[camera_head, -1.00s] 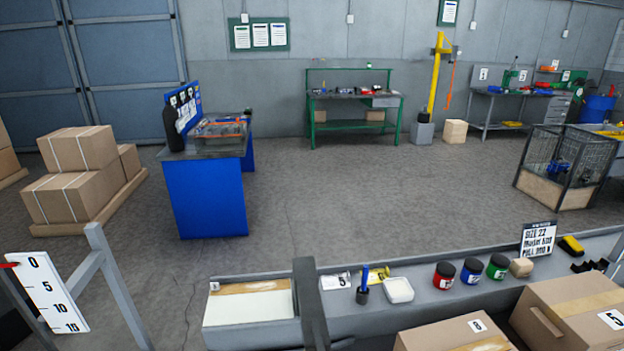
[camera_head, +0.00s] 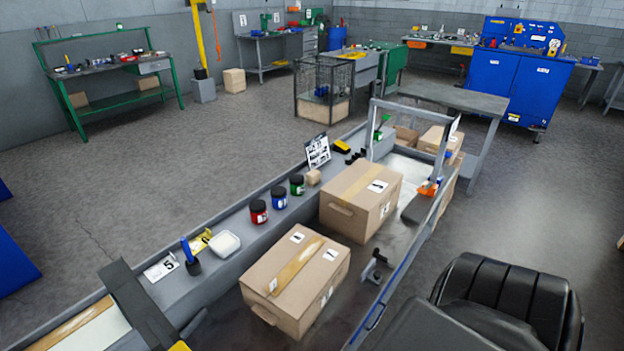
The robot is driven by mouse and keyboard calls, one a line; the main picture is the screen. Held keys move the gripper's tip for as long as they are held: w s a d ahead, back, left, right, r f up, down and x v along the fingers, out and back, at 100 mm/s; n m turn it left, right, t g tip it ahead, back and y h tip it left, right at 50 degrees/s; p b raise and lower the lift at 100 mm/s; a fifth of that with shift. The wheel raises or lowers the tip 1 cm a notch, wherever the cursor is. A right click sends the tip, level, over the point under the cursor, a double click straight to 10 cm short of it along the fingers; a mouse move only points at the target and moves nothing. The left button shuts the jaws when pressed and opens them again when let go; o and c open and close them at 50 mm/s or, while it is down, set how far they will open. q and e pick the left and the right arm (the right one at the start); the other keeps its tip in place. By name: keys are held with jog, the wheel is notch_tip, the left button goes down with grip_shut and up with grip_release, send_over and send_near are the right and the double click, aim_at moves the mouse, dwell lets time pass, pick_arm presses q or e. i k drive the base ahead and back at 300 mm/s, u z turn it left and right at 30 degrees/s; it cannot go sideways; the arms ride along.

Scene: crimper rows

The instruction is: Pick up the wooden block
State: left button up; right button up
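A small tan wooden block (camera_head: 313,177) sits on the grey ledge (camera_head: 232,262) of the long bench, just right of the green-labelled jar (camera_head: 297,184) and below the sign card (camera_head: 317,152). The block looks upright and nothing covers it. A larger tan block (camera_head: 234,80) stands on the floor by the far wall.
Jars with red (camera_head: 259,211) and blue (camera_head: 277,191) labels stand left of the small block. Two cardboard boxes (camera_head: 298,278) (camera_head: 362,200) lie on the bench in front of the ledge. A black chair (camera_head: 510,300) is at lower right. Open floor lies behind the bench.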

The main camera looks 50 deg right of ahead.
aim_at(313, 177)
jog(key=k, duration=0.5)
jog(key=u, duration=2.45)
jog(key=k, duration=2.95)
jog(key=z, duration=1.65)
